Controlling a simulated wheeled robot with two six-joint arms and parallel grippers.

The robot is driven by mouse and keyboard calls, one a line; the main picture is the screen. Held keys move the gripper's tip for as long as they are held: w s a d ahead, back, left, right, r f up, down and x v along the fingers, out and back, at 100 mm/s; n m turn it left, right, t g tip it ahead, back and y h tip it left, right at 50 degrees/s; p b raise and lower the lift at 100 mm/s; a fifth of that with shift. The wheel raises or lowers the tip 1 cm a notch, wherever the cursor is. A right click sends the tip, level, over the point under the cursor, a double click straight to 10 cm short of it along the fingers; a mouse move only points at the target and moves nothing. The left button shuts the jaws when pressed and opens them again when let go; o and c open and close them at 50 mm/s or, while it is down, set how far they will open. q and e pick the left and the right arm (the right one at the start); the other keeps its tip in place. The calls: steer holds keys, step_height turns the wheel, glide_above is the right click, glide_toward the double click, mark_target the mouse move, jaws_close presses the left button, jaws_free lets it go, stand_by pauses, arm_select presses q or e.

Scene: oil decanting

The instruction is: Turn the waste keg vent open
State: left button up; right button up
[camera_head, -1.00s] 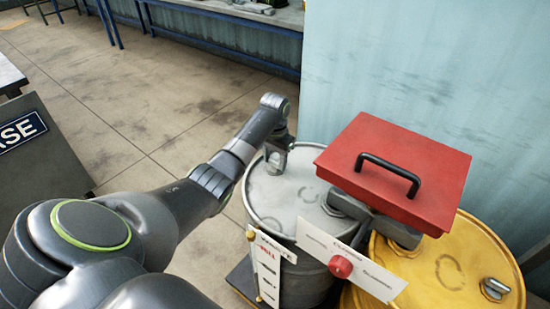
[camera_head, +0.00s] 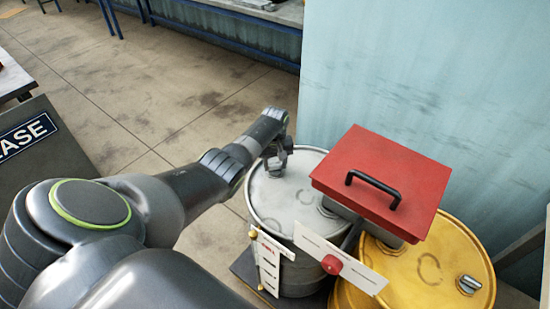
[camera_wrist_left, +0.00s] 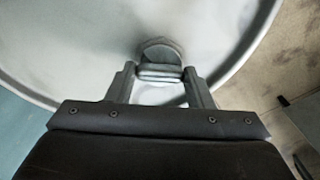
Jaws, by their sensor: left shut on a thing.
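The waste keg (camera_head: 272,204) is a grey metal drum with a pale lid and a gauge plate marked WASTE (camera_head: 268,262) on its front. My left gripper (camera_head: 277,168) reaches down to the far left part of its lid. In the left wrist view, my left gripper (camera_wrist_left: 160,82) has its fingers on either side of the vent (camera_wrist_left: 160,62), a small grey metal knob on the lid. The gripper is shut on it. In the head view the vent is mostly hidden by the gripper. My right gripper is not in view.
A red box lid with a black handle (camera_head: 384,178) sits over the gap between the waste keg and a yellow drum (camera_head: 425,268). A white label plate with a red knob (camera_head: 342,262) stands in front. A pale blue wall (camera_head: 430,80) is behind.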

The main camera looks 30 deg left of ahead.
arm_select(q)
steer(key=n+p, duration=0.1)
steer(key=n, duration=0.3)
steer(key=shift+r+n+p, duration=0.2)
steer(key=shift+n+p, duration=0.1)
steer(key=shift+p, duration=0.1)
steer(key=shift+w+n+p, duration=0.1)
steer(key=shift+n+p, duration=0.35)
steer(key=shift+n, duration=1.45)
steer(key=o, duration=1)
steer(key=shift+f, duration=0.15)
